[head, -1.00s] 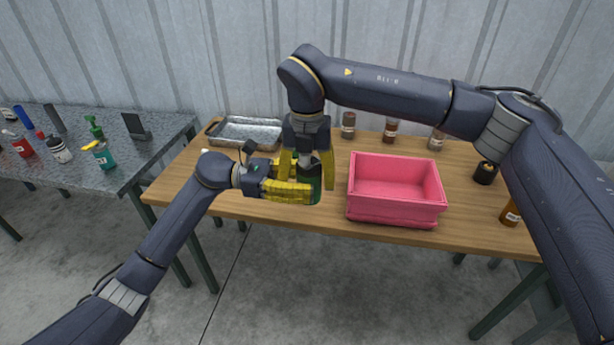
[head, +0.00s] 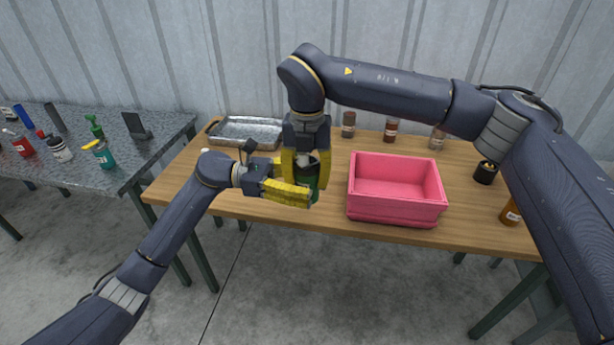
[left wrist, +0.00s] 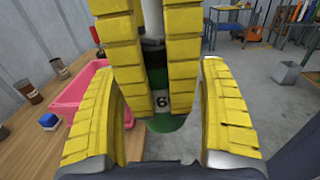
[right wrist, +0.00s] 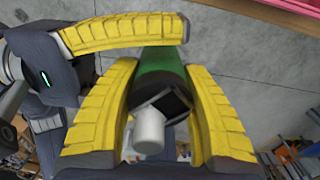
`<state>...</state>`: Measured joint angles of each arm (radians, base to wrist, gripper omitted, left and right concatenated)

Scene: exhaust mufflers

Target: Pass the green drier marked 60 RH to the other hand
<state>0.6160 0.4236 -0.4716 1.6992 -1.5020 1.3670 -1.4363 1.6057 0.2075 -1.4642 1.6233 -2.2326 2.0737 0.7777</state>
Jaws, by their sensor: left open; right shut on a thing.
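The green drier (head: 309,182) is a dark green bottle with a black collar and a white top. It shows between the fingers in the left wrist view (left wrist: 158,78), where a white label reads as a 6 or 9, and in the right wrist view (right wrist: 160,72). My right gripper (head: 306,165) comes from above and is shut on the drier, holding it above the table. My left gripper (head: 300,192) is open, its fingers on either side of the drier's lower part. The rest of the label is hidden.
A pink bin (head: 396,190) stands on the wooden table (head: 250,205), right of the grippers. A metal tray (head: 246,133) lies at the back left. Several brown bottles stand at the back and right. A grey side table (head: 120,165) with bottles is at the left.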

